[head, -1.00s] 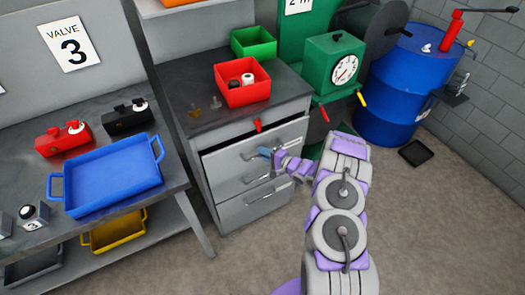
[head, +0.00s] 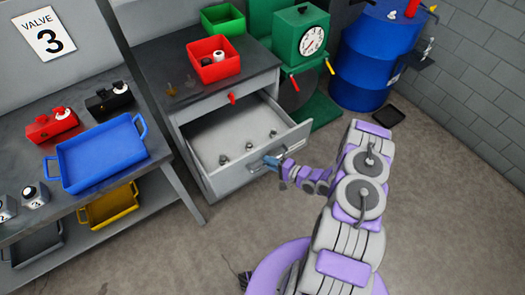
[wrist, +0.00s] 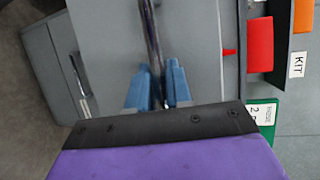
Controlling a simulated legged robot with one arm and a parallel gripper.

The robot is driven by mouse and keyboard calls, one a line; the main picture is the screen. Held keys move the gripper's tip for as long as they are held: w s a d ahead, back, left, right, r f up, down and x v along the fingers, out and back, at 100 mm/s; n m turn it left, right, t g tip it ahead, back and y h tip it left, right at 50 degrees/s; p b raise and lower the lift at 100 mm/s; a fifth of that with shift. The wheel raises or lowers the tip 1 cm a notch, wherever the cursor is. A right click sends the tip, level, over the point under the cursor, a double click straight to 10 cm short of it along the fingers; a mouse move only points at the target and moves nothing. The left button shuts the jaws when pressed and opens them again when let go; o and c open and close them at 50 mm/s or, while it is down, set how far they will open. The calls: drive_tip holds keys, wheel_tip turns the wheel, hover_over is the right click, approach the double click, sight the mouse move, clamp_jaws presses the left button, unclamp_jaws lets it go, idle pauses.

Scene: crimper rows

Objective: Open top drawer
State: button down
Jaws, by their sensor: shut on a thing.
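The top drawer (head: 235,148) of the grey cabinet is pulled well out, and its light inside shows in the head view. Several small dark-and-grey parts lie on its floor. My gripper (head: 272,162) is at the drawer's front, at the handle. In the wrist view, the blue fingers of my gripper (wrist: 158,85) are shut on the dark bar handle (wrist: 151,45).
A red bin (head: 213,60) and a green bin (head: 222,20) stand on the cabinet top. A bench with a blue tray (head: 100,158) is at the left. A blue drum (head: 372,55) stands at the back right. The floor in front is clear.

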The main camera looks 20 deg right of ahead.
drive_tip(key=shift+s+d+f, duration=0.1)
drive_tip(key=shift+s+d, duration=0.1)
drive_tip(key=shift+s, duration=0.45)
drive_tip(key=shift+s+d+f, duration=0.1)
drive_tip(key=shift+s+d, duration=0.1)
drive_tip(key=shift+s, duration=0.45)
drive_tip(key=c, duration=1.1)
unclamp_jaws()
drive_tip(key=shift+w, duration=0.15)
drive_tip(key=shift+r, duration=0.1)
drive_tip(key=p+v, duration=0.1)
drive_tip(key=v, duration=1.6)
drive_tip(key=shift+d+p, duration=0.25)
drive_tip(key=shift+p, duration=0.05)
